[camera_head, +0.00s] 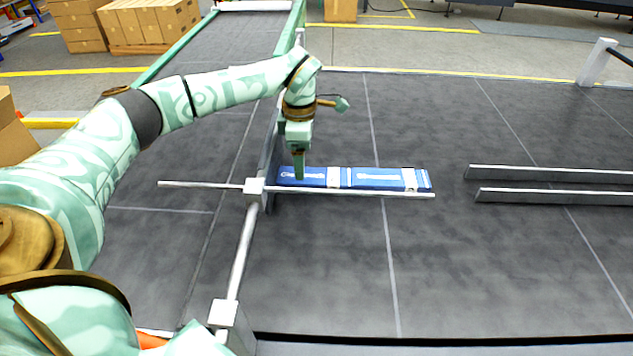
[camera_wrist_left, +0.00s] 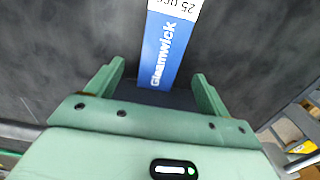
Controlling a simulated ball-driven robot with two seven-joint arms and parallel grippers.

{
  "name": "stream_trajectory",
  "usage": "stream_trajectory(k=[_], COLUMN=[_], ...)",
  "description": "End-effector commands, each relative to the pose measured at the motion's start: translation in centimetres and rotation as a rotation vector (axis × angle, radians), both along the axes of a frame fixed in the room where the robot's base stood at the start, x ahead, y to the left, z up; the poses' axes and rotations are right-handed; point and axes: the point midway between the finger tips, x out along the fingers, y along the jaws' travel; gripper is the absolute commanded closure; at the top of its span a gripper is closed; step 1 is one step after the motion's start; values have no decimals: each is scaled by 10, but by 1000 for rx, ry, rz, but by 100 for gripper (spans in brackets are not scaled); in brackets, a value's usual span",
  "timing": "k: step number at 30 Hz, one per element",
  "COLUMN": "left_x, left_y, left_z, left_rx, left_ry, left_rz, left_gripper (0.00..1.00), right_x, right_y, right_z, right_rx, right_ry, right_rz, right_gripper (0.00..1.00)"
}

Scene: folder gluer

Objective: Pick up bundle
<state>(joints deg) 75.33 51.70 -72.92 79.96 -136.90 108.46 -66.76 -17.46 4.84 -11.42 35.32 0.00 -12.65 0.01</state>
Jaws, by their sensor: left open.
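The bundle (camera_head: 379,178) is a long blue pack with white lettering and white bands, lying behind a thin metal rail in the head view. My left gripper (camera_head: 299,174) points down over its left end, and one finger hides part of the pack. In the left wrist view, the blue end of the bundle (camera_wrist_left: 163,62) with its white label lies between the two green fingers. My left gripper (camera_wrist_left: 158,72) is open, with a gap on each side of the pack. I cannot tell how deep the fingers reach. My right gripper is not in view.
A thin metal rail (camera_head: 345,193) runs along the bundle's near side, held by a clamp block (camera_head: 255,186) on a rod. An upright plate (camera_head: 267,165) stands at its left end. Two metal rails (camera_head: 550,174) lie to the right. The dark surface in front is clear.

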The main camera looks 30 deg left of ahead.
Motion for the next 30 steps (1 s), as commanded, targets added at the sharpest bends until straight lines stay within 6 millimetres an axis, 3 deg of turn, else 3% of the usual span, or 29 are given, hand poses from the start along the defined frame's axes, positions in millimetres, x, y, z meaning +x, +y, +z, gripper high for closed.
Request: stream_trajectory(k=[5,12,22,27,28,30], left_x=[0,0,1,0,0,1], left_y=[0,-1,-1,-1,-1,-1], left_z=[-15,-55,-61,-61,-61,-61], left_rx=[-1,-2,0,0,0,0], left_ry=[0,3,-1,-1,-1,-1], left_rz=[1,1,1,1,1,1], left_gripper=[20,20,20,67,72,72], right_x=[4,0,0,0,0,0], right_y=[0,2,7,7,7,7], right_z=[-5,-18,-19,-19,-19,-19], right_rx=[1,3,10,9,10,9], right_ry=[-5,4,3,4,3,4], right_rz=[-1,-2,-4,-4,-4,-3], right_gripper=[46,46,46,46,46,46])
